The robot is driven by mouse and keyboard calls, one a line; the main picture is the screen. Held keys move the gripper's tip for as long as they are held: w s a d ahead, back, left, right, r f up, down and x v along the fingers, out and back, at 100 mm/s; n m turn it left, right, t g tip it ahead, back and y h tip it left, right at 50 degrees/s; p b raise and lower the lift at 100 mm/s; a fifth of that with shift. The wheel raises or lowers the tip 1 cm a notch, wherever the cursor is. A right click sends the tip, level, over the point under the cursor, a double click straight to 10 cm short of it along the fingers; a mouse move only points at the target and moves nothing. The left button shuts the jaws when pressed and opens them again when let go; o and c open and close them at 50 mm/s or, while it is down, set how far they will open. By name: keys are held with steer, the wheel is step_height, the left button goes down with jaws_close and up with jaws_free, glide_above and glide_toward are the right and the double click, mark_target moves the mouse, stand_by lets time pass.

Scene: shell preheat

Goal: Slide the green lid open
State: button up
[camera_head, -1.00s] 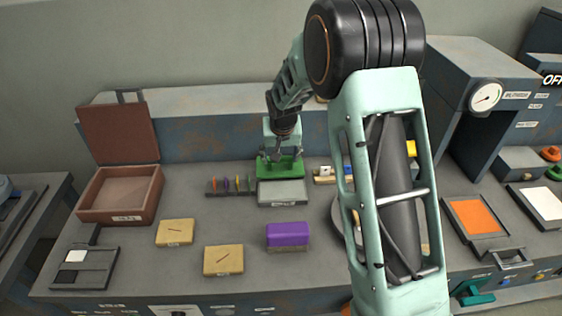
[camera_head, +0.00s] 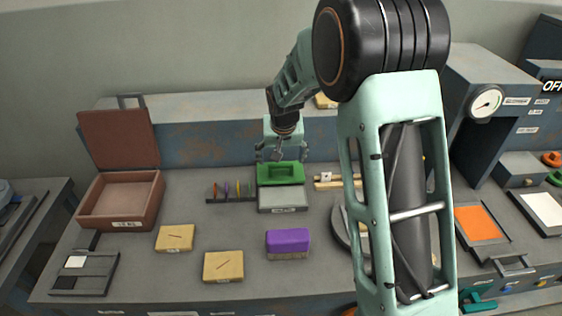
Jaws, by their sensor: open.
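The green lid (camera_head: 280,174) is a shallow tray-like piece with a raised rim. It sits at the back part of a grey box (camera_head: 283,199), and the box's grey front part shows uncovered in front of it. My gripper (camera_head: 279,158) is open and just above and behind the lid. It looks clear of the lid, though the exact gap is hard to tell.
A purple block (camera_head: 288,242) stands in front of the box. A brown open-lidded box (camera_head: 121,199) and two tan tiles (camera_head: 175,238) are further left. My arm hides part of the right side.

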steer(key=v, duration=0.8)
steer(key=shift+s+r, duration=0.15)
steer(key=shift+r, duration=0.15)
